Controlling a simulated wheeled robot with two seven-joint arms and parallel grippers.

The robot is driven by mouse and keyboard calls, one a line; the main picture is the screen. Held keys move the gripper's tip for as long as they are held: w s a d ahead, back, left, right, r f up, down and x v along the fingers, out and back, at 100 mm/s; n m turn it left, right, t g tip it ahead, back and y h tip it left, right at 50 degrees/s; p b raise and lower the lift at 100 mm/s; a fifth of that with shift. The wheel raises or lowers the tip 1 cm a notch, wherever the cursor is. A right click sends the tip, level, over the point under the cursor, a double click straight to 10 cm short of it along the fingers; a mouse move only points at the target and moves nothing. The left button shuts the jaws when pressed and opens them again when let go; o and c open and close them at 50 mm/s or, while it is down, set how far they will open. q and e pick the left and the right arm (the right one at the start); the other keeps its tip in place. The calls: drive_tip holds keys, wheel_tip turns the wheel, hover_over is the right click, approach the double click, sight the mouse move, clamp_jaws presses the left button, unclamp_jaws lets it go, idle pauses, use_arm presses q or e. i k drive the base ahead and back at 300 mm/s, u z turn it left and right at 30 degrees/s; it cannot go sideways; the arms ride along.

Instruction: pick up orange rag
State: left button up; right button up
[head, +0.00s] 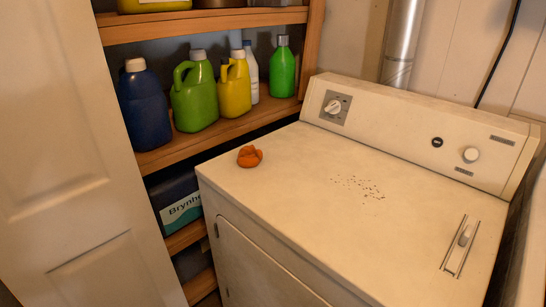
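The orange rag (250,156) lies crumpled in a small heap on the white top of the dryer-like machine (300,190), near its left edge. It is fully visible with nothing on it. Neither of my grippers shows in the head view.
A wooden shelf (178,151) behind and left holds a blue jug (143,108), a green jug (195,98), a yellow jug (234,88) and other bottles. A white door (75,160) stands at the left. Dark specks (360,186) dot the machine top, which is otherwise mostly clear.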

sight(248, 157)
drive_tip(key=z, duration=2.05)
drive_tip(key=k, duration=2.1)
drive_tip(key=u, duration=0.75)
drive_tip(key=i, duration=1.5)
